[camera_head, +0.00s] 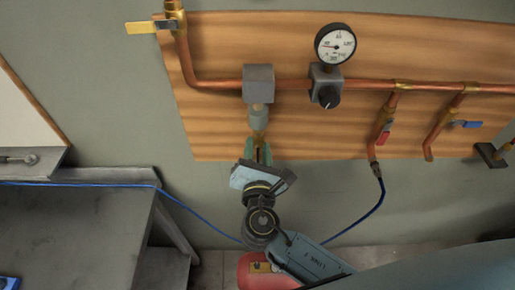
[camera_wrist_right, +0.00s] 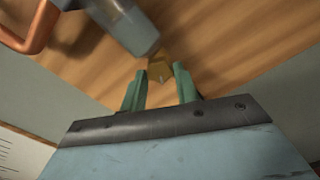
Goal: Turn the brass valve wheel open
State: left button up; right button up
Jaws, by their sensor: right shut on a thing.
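The brass valve wheel (camera_head: 258,123) sits at the lower end of a grey valve body (camera_head: 258,84) on the copper pipe. Only a small brass part of it shows in the head view. My right gripper (camera_head: 259,146) reaches up from below and is shut on the brass wheel. In the right wrist view, the brass piece (camera_wrist_right: 160,69) lies between the two green fingers of the right gripper (camera_wrist_right: 160,74), just below a grey cylinder. The wheel's rim is mostly hidden, so I cannot tell how far it is turned. My left gripper is not in view.
A wooden board (camera_head: 220,120) carries copper pipes, a pressure gauge (camera_head: 335,43) with a black knob, a yellow-handled valve (camera_head: 147,27), a red-handled valve (camera_head: 384,137) and a blue-handled valve (camera_head: 466,124). A blue hose (camera_head: 365,217) hangs below. A dark bench (camera_head: 75,235) stands left.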

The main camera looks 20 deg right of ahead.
dwell(0.3)
jog(key=o, duration=1)
jog(key=shift+c, duration=0.2)
jog(key=b+v, duration=0.3)
jog(key=v, duration=1)
jog(key=shift+s, duration=0.2)
